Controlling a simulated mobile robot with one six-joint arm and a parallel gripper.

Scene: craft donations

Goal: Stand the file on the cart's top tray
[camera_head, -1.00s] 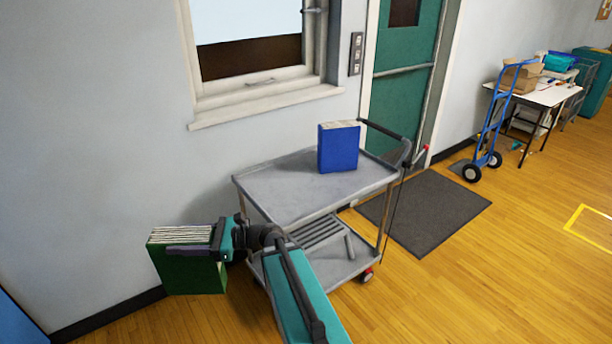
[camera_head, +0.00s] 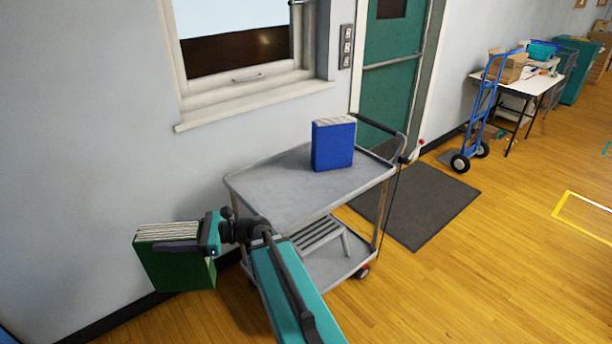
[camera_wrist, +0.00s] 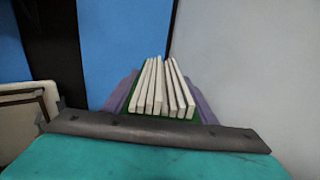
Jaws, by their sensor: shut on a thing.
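A green file (camera_head: 176,268) with white pages along its top is held upright at the lower left of the head view. My gripper (camera_head: 178,246) is shut on it from the right side, near its top. In the wrist view the file's page edges (camera_wrist: 158,88) show between the purple finger pads. The file is in the air, left of the grey cart and apart from it. The cart's top tray (camera_head: 275,188) carries a blue file (camera_head: 333,146), which stands upright towards the tray's far right end. The front and left of the tray are bare.
A lower shelf (camera_head: 335,268) of the cart holds a grey slatted stool (camera_head: 318,234). The wall and window sill (camera_head: 250,108) lie behind the cart. A dark mat (camera_head: 425,205), a blue hand truck (camera_head: 487,110) and a white table (camera_head: 530,84) are to the right.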

